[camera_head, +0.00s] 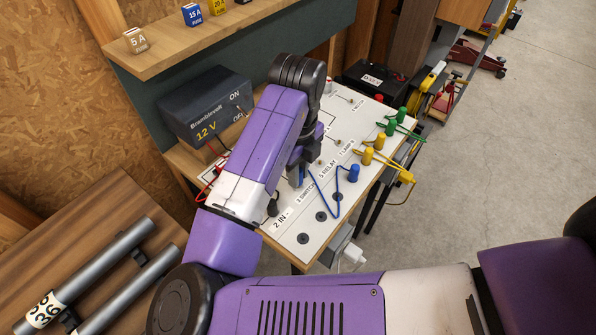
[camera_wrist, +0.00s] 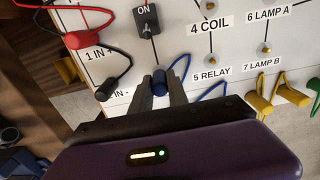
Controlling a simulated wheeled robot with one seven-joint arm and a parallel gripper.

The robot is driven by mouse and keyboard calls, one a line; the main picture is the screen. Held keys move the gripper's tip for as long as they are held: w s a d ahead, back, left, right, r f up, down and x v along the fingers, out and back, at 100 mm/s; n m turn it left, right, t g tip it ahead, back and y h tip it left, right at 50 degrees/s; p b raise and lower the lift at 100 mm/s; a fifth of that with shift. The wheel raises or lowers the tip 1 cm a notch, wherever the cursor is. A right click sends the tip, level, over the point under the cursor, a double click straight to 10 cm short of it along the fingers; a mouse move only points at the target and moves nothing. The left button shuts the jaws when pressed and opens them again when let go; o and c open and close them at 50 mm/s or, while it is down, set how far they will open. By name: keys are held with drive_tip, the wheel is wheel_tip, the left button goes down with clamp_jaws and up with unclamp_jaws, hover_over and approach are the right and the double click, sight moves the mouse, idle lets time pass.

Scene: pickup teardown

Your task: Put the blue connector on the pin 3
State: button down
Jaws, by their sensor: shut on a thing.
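A blue connector (camera_wrist: 159,83) stands between the two fingers of my gripper (camera_wrist: 160,90) in the wrist view, and the fingers are closed on it. My gripper (camera_head: 297,178) is low over the white board (camera_head: 335,245), near the "3 SWITCH" label (camera_head: 306,192). Pin 3 itself is hidden, so I cannot tell whether the connector touches it. A blue wire (camera_head: 325,205) runs to a second blue connector (camera_head: 353,174) upright at the board's right edge.
Yellow connectors (camera_head: 367,156) and green connectors (camera_head: 391,128) stand along the board's right edge. In the wrist view, a red connector (camera_wrist: 85,39) and a black connector (camera_wrist: 105,90) sit to the left, by a toggle switch (camera_wrist: 146,22). A 12 V box (camera_head: 207,105) stands behind the board.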

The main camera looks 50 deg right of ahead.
drive_tip(key=shift+f+b, duration=0.75)
drive_tip(key=shift+f, duration=0.15)
idle(0.4)
drive_tip(key=c, duration=1.2)
unclamp_jaws()
drive_tip(key=shift+r, duration=3.95)
drive_tip(key=shift+s, duration=0.1)
